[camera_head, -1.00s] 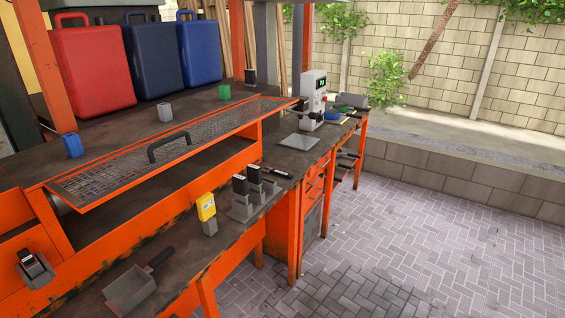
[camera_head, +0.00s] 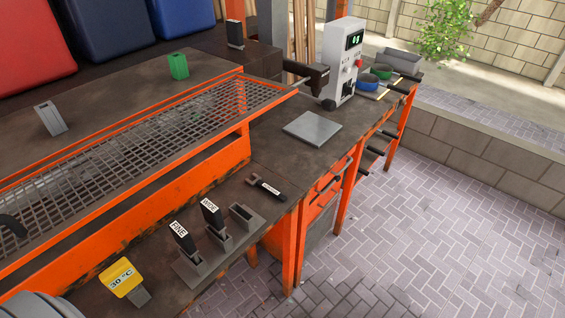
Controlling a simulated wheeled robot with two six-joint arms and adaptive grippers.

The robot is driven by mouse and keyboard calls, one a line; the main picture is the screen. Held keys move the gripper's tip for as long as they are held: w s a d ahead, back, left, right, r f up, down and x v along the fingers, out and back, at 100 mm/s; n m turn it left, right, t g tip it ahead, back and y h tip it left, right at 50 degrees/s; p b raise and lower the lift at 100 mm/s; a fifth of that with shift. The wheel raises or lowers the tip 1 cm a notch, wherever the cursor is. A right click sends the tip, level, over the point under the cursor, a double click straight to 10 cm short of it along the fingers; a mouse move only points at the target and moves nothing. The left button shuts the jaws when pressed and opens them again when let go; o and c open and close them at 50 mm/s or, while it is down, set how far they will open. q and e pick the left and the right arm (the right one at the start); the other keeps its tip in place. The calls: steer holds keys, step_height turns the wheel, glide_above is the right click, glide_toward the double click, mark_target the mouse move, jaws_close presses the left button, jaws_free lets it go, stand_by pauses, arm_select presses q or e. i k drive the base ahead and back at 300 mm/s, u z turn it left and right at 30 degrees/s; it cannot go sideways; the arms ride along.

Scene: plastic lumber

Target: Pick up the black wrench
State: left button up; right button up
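The black wrench (camera_head: 266,187) lies flat on the dark workbench top (camera_head: 300,163), right of the orange-framed mesh tray. It has a pale label on its handle, and its jaw end points to the upper left. Nothing touches it from above. Neither of my grippers shows in the head view. A rounded grey shape at the bottom left corner is cut off, and I cannot tell what it is.
A grey holder (camera_head: 190,272) with tools labelled FINE and WIDE stands in front of the wrench, beside a yellow 30 °C tag (camera_head: 122,277). A grey plate (camera_head: 312,129) and a white machine (camera_head: 342,62) are behind. Paved floor (camera_head: 440,230) is free at right.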

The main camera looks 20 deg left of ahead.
mark_target(281, 197)
steer(key=i, duration=0.85)
steer(key=u, duration=2.45)
